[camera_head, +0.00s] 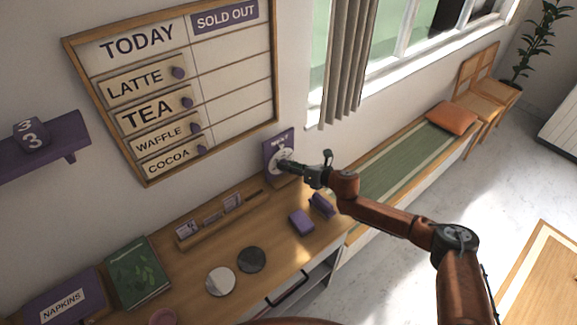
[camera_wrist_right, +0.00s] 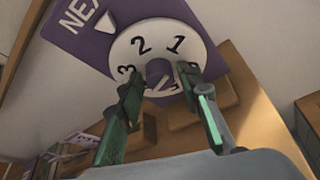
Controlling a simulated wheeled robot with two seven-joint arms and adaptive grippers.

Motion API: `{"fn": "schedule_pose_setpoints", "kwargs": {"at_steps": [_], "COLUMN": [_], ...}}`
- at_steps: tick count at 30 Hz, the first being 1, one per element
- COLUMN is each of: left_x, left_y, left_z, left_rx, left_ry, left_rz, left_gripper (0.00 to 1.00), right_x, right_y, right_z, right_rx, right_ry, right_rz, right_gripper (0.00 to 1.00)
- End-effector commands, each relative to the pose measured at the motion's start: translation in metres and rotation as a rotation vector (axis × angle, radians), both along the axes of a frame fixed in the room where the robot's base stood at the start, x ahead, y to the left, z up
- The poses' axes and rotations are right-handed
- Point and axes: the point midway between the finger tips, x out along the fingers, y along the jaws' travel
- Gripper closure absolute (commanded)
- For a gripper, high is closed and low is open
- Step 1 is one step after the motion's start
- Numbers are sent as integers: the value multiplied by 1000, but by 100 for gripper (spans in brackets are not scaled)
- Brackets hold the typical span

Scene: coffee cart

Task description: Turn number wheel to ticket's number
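The white number wheel (camera_wrist_right: 158,48) sits on a purple board (camera_wrist_right: 90,22) lettered "NE…", partly cut off. Its digits 1, 2 and 3 show, with another partly hidden low down. A white pointer triangle (camera_wrist_right: 105,22) is at the wheel's upper left, closest to the 2. My right gripper (camera_wrist_right: 172,82) is open, one finger on each side of the purple hub (camera_wrist_right: 158,75), with gaps visible. In the head view, my right gripper (camera_head: 292,167) is at the wheel and hides part of it. A purple block marked 3 (camera_head: 31,133) sits on the wall shelf; I cannot tell whether it is the ticket. My left gripper is not in view.
The wooden counter (camera_head: 190,262) holds a card rack (camera_head: 222,217), two round discs, purple boxes (camera_head: 301,221), a green book (camera_head: 139,271) and a napkin box (camera_head: 62,300). A menu board (camera_head: 238,70) hangs above. A bench (camera_head: 405,160) is at the right.

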Motion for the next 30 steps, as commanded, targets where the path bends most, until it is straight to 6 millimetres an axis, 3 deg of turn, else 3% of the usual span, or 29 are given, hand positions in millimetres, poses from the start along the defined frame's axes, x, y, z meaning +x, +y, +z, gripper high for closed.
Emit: {"fn": "schedule_pose_setpoints", "kwargs": {"at_steps": [14,30], "left_x": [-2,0], "left_y": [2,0], "left_z": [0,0], "left_rx": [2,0], "left_ry": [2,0], "left_rz": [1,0], "left_gripper": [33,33], "right_x": [-3,-66], "right_y": [-6,-74], "right_z": [3,35], "right_rx": [-1,-1], "right_ry": [0,-1], "right_rz": [-3,-2], "right_gripper": [59,59]}}
